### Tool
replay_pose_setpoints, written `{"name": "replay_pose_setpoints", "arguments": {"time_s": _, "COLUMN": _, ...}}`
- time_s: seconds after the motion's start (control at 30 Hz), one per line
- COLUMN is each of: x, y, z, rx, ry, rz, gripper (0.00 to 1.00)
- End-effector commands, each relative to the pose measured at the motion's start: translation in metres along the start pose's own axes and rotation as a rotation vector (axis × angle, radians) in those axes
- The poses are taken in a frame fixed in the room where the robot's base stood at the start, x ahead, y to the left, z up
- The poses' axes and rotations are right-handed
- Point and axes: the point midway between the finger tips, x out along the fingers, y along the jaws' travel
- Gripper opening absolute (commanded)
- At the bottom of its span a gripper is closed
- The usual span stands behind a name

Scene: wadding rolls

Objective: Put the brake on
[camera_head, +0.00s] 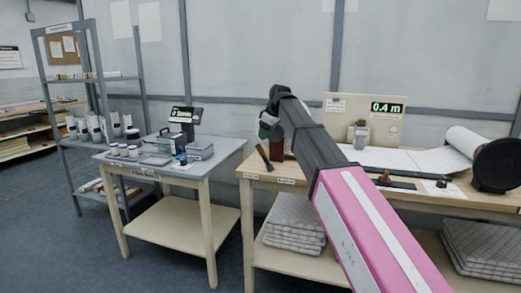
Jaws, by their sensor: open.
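My gripper (268,127) is at the far end of my raised arm, above the left end of the wooden bench (262,178). It is small and partly hidden by the wrist, and appears open and empty. A white wadding roll (464,141) sits at the bench's right end, with a large black disc (497,165) on its near side. A white sheet (398,159) runs from the roll along the bench. I cannot make out which part is the brake. My gripper is well to the left of the roll and disc, touching neither.
A dark-handled tool (264,158) stands near the bench's left end. A board with a green "0.4 m" display (387,108) stands behind the sheet. A small dark red-brown piece (384,178) lies on the front. A grey table (225,157) with jars and a device stands left.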

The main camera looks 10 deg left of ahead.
Motion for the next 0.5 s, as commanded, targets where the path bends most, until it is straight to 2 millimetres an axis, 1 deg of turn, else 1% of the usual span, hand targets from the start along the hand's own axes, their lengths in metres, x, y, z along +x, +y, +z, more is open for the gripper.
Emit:
{"name": "replay_pose_setpoints", "arguments": {"time_s": 0.1, "x": 0.022, "y": 0.000, "z": 0.000, "rx": 0.000, "ry": -0.002, "rz": -0.002, "gripper": 0.53}}
{"name": "replay_pose_setpoints", "arguments": {"time_s": 0.3, "x": 0.057, "y": 0.000, "z": 0.000, "rx": 0.001, "ry": -0.002, "rz": -0.001, "gripper": 0.53}}
{"name": "replay_pose_setpoints", "arguments": {"time_s": 0.5, "x": 0.082, "y": 0.001, "z": 0.000, "rx": 0.001, "ry": -0.001, "rz": 0.000, "gripper": 0.53}}
